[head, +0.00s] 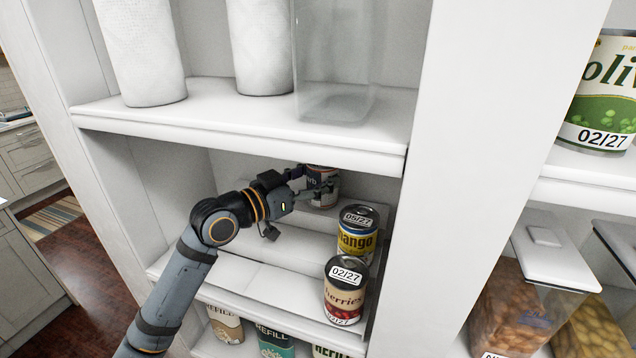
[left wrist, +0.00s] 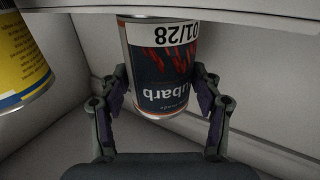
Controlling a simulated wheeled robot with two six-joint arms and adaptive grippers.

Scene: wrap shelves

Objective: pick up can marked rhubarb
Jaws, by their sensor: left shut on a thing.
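The rhubarb can (head: 322,186) is at the back of the middle shelf, close under the shelf above. In the left wrist view the rhubarb can (left wrist: 160,70) appears upside down, dark with red stalks and a white 01/28 label. My left gripper (head: 314,188) is shut on the rhubarb can, with a finger on each side; both fingers show in the left wrist view (left wrist: 160,98). Part of the can is hidden behind the gripper in the head view. My right gripper is not in view.
A mango can (head: 357,240) and a cherries can (head: 344,300) stand in front of the rhubarb can on the stepped shelf. The upper shelf edge (head: 250,135) is just above my arm. A white divider (head: 465,150) closes the right side. Refill cans (head: 275,340) stand below.

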